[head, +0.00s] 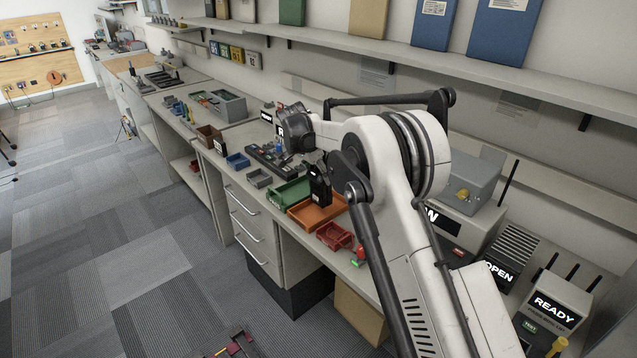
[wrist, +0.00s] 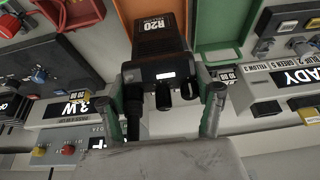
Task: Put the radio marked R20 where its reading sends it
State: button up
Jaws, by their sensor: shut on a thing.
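My gripper (wrist: 172,98) is shut on a black radio marked R20 (wrist: 160,45). Its two fingers press the radio's sides near the knobs. A small lit window shows on the radio, but I cannot read it. In the head view the radio (head: 320,188) is upright below my gripper (head: 318,168), over the border of a green tray (head: 284,197) and an orange tray (head: 302,219). I cannot tell its exact height. In the wrist view the orange tray (wrist: 124,25) and green tray (wrist: 225,54) lie beyond the radio. A display (wrist: 75,108) reads "3 W".
A red tray (head: 335,237) and a small blue tray (head: 238,160) stand along the bench front. Instruments reading OPEN (head: 498,272) and READY (head: 553,309) stand at the right. A READY box in the wrist view (wrist: 298,78) lists blue, green and yellow with numbers. A shelf overhangs the bench.

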jog(key=shift+f, duration=1.8)
jog(key=shift+f, duration=0.2)
jog(key=o, duration=1.9)
jog(key=shift+r, duration=0.15)
